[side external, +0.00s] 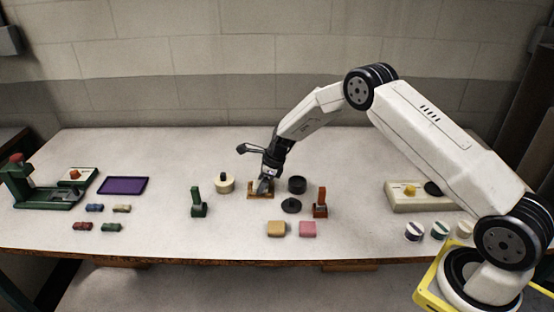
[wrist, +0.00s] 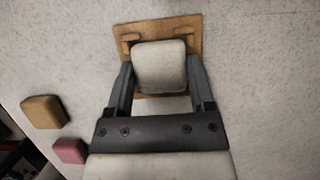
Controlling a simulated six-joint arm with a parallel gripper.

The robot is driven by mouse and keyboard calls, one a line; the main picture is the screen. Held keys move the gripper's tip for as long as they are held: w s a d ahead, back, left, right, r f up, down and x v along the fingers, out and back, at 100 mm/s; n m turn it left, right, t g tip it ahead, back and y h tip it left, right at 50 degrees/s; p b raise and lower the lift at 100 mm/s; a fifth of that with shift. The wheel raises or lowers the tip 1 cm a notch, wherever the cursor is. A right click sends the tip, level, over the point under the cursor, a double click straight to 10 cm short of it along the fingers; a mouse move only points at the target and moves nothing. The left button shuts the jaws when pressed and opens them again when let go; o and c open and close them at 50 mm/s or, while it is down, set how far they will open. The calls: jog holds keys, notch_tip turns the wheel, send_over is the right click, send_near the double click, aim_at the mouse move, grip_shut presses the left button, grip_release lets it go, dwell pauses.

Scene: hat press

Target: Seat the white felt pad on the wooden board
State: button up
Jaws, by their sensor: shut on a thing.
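The white felt pad (wrist: 158,66) is a pale rounded block between my gripper's fingers in the wrist view. My gripper (wrist: 158,84) is shut on it, with one finger at each side. The wooden board (wrist: 130,30) is a tan plate with small raised blocks, and the pad overlaps it in this view. In the side view my gripper (side external: 264,186) is low over the wooden board (side external: 253,195), and the pad is mostly hidden there. I cannot tell whether the pad touches the board.
A cream round block (side external: 225,187) and a green stand (side external: 198,206) are left of the board. A black cup (side external: 297,184), a black disc (side external: 291,205) and a red-brown stand (side external: 320,208) are right. Tan (side external: 276,229) and pink (side external: 308,229) pads lie in front.

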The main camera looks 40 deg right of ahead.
jog(key=o, duration=1.2)
jog(key=shift+c, duration=0.2)
jog(key=shift+r, duration=0.1)
jog(key=v, duration=0.7)
jog(key=shift+r, duration=0.3)
jog(key=shift+s, duration=0.15)
